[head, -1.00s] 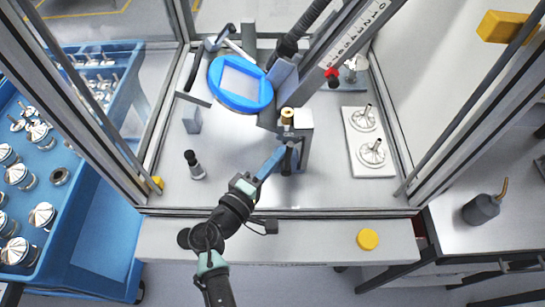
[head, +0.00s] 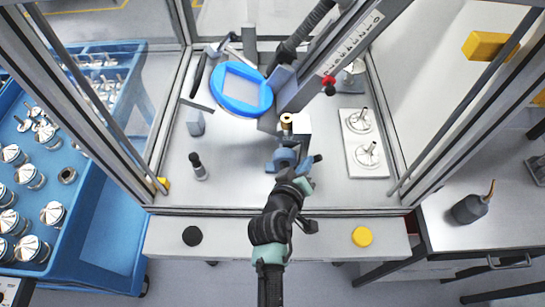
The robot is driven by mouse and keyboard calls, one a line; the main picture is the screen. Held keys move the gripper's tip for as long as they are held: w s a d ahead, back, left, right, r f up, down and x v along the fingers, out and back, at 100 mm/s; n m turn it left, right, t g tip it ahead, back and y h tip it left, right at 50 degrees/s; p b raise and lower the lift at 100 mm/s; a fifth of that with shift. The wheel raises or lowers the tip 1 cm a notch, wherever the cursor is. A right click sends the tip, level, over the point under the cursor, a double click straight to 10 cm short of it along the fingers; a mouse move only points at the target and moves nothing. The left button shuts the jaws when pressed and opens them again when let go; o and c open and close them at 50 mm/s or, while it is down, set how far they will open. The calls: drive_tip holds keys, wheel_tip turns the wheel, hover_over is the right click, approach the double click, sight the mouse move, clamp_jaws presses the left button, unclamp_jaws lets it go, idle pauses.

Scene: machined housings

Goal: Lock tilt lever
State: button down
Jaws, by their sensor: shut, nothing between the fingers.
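The machine stands inside a framed enclosure, with a grey slanted column (head: 325,60) bearing a white scale and a red knob (head: 328,81). A brass-coloured knob (head: 286,121) tops the grey block at the column's foot. My gripper (head: 311,161) is shut with nothing in it, in front of this block and below the brass knob. A small dark end (head: 318,158) shows just right of the fingers; I cannot tell whether it is the tilt lever's tip or whether they touch. My wrist hides most of that spot.
A blue ring fixture (head: 241,90) lies behind left. A black-topped post (head: 198,166) stands at left. A white plate (head: 352,165) with two metal parts is at right. Black (head: 192,236) and yellow (head: 362,236) buttons sit on the front ledge. Enclosure posts flank the arm.

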drive_tip(key=shift+d+f+b, duration=0.7)
drive_tip(key=shift+d+f, duration=0.55)
drive_tip(key=shift+d, duration=0.15)
drive_tip(key=shift+s+d+f, duration=0.1)
